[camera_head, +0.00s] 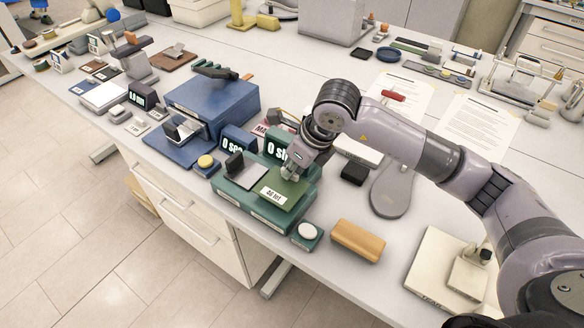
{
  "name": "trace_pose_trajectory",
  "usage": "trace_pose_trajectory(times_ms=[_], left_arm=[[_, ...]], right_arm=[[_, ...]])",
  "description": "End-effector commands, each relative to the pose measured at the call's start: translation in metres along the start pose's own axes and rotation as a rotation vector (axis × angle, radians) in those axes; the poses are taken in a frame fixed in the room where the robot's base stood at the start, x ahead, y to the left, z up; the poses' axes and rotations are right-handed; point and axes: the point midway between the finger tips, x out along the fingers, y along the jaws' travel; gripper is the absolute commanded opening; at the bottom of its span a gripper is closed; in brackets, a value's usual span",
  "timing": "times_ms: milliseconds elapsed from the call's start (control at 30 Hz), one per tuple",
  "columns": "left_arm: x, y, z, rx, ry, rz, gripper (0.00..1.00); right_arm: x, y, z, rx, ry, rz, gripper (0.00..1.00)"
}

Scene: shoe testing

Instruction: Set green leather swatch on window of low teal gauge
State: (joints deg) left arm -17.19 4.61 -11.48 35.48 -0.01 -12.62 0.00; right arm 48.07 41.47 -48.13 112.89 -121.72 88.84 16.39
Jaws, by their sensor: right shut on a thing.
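The low teal gauge (254,210) stands on the bench in the middle of the view. It has a grey plate with a dark block on its left side and displays at its back. The green leather swatch (294,192), with a white label on or beside it, lies over the right part of the gauge top. It hides what is below it, including any window there. My right gripper (291,174) comes down from the right and is shut on the swatch's back edge. Whether the swatch touches the gauge is unclear. My left gripper is not in view.
A blue tester (212,102) stands to the left, near a yellow button (205,162). In front of and right of the gauge are a small teal button box (307,234) and a tan block (357,240). A grey insole (391,190) lies behind the block.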

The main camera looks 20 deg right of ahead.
Motion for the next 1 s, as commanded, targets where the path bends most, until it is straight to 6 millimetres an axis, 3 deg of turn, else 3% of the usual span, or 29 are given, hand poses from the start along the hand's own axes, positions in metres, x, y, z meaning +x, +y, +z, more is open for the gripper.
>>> trace_pose_trajectory(times_ms=[1000], left_arm=[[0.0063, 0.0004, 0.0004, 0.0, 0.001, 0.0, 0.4]], right_arm=[[0.0002, -0.0004, 0.0002, 0.0, -0.001, -0.001, 0.0]])
